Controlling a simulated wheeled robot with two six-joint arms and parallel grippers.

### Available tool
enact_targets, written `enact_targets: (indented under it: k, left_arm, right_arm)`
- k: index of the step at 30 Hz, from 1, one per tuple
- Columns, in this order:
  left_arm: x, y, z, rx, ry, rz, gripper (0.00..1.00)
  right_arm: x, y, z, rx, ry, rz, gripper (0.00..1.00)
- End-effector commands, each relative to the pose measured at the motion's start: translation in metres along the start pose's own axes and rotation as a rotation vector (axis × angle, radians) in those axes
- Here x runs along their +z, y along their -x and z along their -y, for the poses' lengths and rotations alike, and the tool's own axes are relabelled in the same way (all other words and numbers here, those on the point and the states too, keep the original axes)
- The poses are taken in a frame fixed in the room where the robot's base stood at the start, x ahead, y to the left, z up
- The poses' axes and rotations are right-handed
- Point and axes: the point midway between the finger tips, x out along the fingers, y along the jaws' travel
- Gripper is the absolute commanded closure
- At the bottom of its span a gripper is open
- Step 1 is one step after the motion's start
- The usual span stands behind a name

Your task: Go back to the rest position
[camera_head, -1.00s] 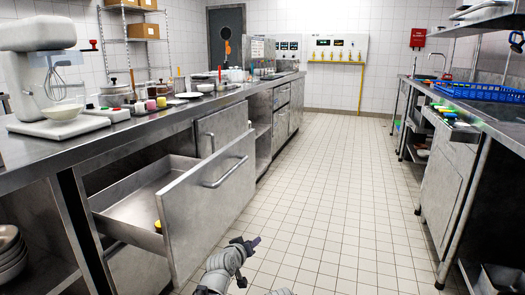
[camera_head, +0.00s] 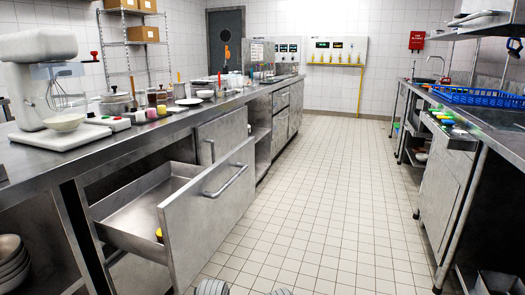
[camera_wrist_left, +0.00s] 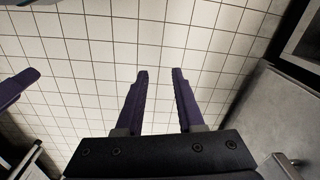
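My left gripper (camera_wrist_left: 160,76) shows in the left wrist view. Its two purple fingers stand apart with only floor tiles between them, so it is open and empty. In the head view neither gripper shows; only small grey parts of my arms rise at the bottom edge. A purple finger-like piece (camera_wrist_left: 16,87) at the left edge of the left wrist view looks like part of my right gripper, but its opening cannot be seen.
An open drawer (camera_head: 207,218) juts from the left counter into the aisle, with a small yellow item (camera_head: 159,235) inside. A mixer (camera_head: 38,48) stands on that counter. A blue basket (camera_head: 480,97) sits on the right counter. The tiled floor (camera_head: 310,190) between is clear.

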Motion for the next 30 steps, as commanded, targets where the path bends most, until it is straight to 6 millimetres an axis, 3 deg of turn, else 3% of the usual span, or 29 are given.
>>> enact_targets:
  k: [1,11,20,30]
  left_arm:
    - [0.004,0.014,-0.01,-0.007,-0.031,0.007,0.63]
    - [0.029,0.065,-0.066,-0.065,-0.213,0.06,0.63]
    - [0.026,0.126,-0.059,-0.061,-0.198,0.059,0.63]
    - [0.024,0.235,-0.054,-0.059,-0.194,0.059,0.63]
  right_arm:
    - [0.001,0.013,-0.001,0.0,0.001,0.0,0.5]
    - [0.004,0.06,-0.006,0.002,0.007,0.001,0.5]
    - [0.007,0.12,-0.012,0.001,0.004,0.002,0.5]
    - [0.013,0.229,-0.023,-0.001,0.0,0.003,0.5]
